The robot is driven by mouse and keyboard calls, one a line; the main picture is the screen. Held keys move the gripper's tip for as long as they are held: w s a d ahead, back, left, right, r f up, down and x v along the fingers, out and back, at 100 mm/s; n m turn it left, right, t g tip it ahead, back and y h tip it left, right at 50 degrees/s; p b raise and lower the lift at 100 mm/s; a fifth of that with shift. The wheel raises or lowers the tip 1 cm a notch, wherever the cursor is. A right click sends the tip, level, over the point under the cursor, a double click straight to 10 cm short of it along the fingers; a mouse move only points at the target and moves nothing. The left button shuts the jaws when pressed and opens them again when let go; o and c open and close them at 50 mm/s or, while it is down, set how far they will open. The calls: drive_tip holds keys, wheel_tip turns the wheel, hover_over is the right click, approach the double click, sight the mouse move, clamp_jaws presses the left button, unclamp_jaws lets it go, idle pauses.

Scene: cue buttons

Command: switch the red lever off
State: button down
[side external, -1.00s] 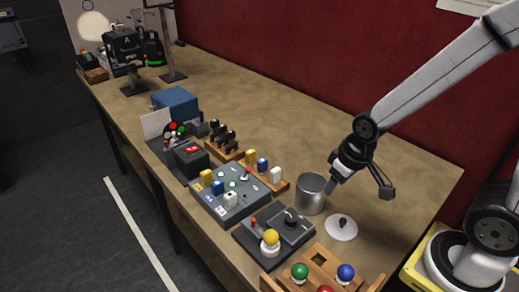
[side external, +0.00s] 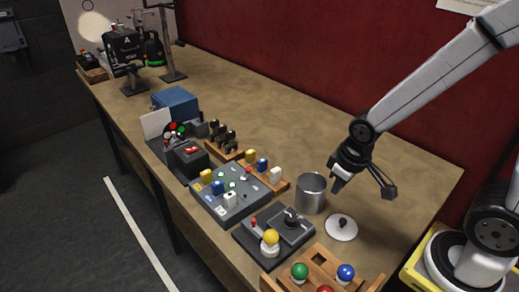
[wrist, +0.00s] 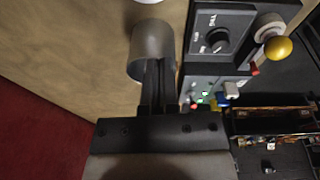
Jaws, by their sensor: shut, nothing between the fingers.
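A small red lever (side external: 253,222) stands at the left part of a dark grey box (side external: 262,243), which also bears a black dial and a yellow ball knob. In the wrist view the red lever (wrist: 255,69) shows small beside the yellow ball (wrist: 278,49). Its on or off position cannot be told. My gripper (side external: 337,184) is shut and empty, above and beside the metal can (side external: 311,194), to the right of the lever and apart from it. In the wrist view my fingers (wrist: 157,90) lie close together, overlapping the can in the picture.
A button panel (side external: 235,207) with several coloured pieces lies left of the dial box. A wooden tray (side external: 318,267) with coloured balls stands in front. A white disc (side external: 341,228) with a dark knob lies near the can. The table's back right is clear.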

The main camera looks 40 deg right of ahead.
sight(247, 173)
drive_tip(key=w+a+n+t+h, duration=0.1)
drive_tip(key=w+n+t+h, duration=0.1)
drive_tip(key=n, duration=0.5)
drive_tip(key=w+a+f+n+t+h, duration=0.1)
drive_tip(key=w+a+n+t+h, duration=0.1)
drive_tip(key=n, duration=0.6)
drive_tip(key=w+a+f+n+t+h, duration=0.1)
drive_tip(key=w+a+n+t+h, duration=0.1)
drive_tip(key=n, duration=0.5)
drive_tip(key=shift+w+f+h, duration=0.1)
drive_tip(key=shift+w+h, duration=0.7)
drive_tip(key=shift+w, duration=0.05)
drive_tip(key=w+a+n+t+y, duration=0.2)
drive_tip(key=a+n+t+y, duration=0.1)
drive_tip(key=a+n, duration=0.3)
drive_tip(key=shift+w+a+t, duration=0.4)
drive_tip(key=shift+a+t, duration=0.35)
drive_tip(key=shift+t, duration=0.05)
drive_tip(key=shift+w+d, duration=0.1)
drive_tip(key=shift+x, duration=4.85)
